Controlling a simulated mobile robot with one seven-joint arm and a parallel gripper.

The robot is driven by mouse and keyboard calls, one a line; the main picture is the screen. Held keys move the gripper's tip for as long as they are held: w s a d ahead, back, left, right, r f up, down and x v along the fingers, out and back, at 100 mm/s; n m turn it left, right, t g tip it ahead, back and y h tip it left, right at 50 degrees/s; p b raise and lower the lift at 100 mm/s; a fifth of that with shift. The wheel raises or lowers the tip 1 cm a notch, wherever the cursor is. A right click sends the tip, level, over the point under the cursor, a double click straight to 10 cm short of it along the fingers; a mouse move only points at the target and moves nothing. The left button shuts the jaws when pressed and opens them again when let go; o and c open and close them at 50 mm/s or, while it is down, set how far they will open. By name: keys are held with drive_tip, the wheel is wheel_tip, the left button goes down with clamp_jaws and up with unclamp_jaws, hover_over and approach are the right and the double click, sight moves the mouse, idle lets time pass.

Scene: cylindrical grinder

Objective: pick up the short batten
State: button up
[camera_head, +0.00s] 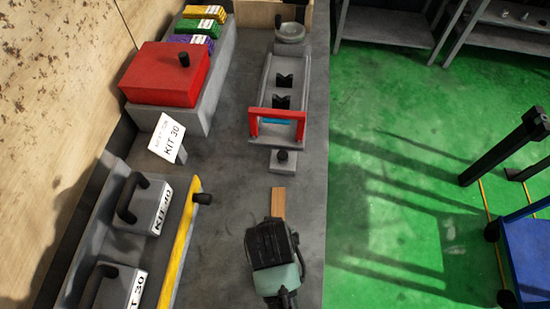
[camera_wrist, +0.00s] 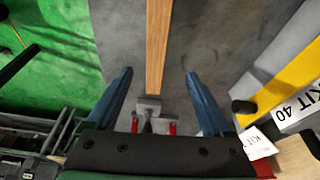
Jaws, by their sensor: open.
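The short batten (camera_head: 278,203) is a plain wooden strip lying on the grey bench top. In the head view only its far end shows, and my gripper and wrist hide the rest. In the wrist view the batten (camera_wrist: 158,45) runs from the top edge down to between the fingertips. My gripper (camera_wrist: 158,80) is open, with one blue finger on each side of the batten and a clear gap to each. In the head view my gripper (camera_head: 273,240) is over the batten. I cannot tell how high the fingers are above the bench.
A grey fixture with a red bracket (camera_head: 277,115) stands beyond the batten. A red box (camera_head: 165,73) and a KIT 30 sign (camera_head: 168,138) are at the back left. A yellow-edged rack (camera_head: 180,245) with KIT blocks is on the left. The bench ends at right above green floor (camera_head: 400,200).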

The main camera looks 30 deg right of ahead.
drive_tip(key=x, duration=0.5)
drive_tip(key=shift+d+f, duration=0.2)
drive_tip(key=shift+d, duration=0.1)
drive_tip(key=shift+s+p+x, duration=0.1)
drive_tip(key=shift+p+x, duration=0.1)
drive_tip(key=shift+x, duration=1.25)
drive_tip(key=shift+s+p+x, duration=0.15)
drive_tip(key=shift+x, duration=1.3)
drive_tip(key=shift+f, duration=0.1)
clamp_jaws()
